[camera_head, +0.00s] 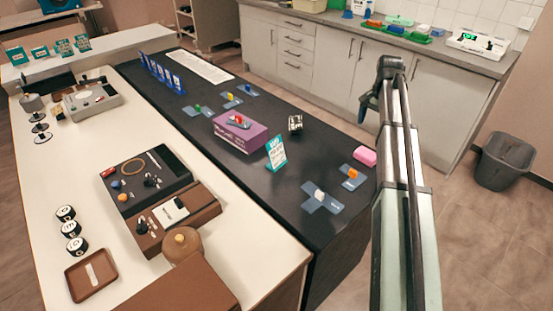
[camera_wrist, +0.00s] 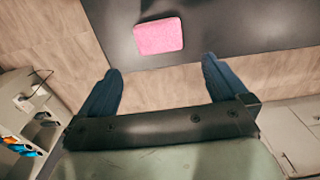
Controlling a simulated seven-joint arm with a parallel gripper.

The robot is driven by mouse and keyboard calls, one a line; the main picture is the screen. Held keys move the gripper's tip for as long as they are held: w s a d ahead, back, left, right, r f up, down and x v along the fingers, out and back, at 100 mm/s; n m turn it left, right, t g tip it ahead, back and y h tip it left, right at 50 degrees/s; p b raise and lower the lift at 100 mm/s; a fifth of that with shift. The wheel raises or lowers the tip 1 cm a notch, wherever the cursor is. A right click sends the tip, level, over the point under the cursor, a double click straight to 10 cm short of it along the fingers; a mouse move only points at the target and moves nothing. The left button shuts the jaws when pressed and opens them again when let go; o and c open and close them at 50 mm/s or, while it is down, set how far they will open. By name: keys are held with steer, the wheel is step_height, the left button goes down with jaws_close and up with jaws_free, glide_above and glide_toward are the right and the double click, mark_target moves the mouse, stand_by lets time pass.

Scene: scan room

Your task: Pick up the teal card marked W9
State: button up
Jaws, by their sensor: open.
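No teal card shows in the wrist view.
A pink block (camera_head: 365,156) lies at the counter's right end; it also shows in the wrist view (camera_wrist: 158,36). Bare dark counter lies around the card's right.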

steer(key=a+n, duration=0.2)
steer(key=a, duration=1)
steer(key=n+t+y, duration=0.3)
steer(key=n+y, duration=0.1)
steer(key=n, duration=1.3)
glide_toward(275, 146)
steer(key=shift+n, duration=0.3)
steer(key=x, duration=0.6)
steer(key=shift+a+r, duration=0.1)
steer(key=shift+a, duration=0.1)
steer(key=shift+d+x, duration=0.15)
steer(key=shift+x, duration=1.55)
steer(key=shift+d+x, duration=0.15)
steer(key=shift+x, duration=1.5)
steer(key=c, duration=0.8)
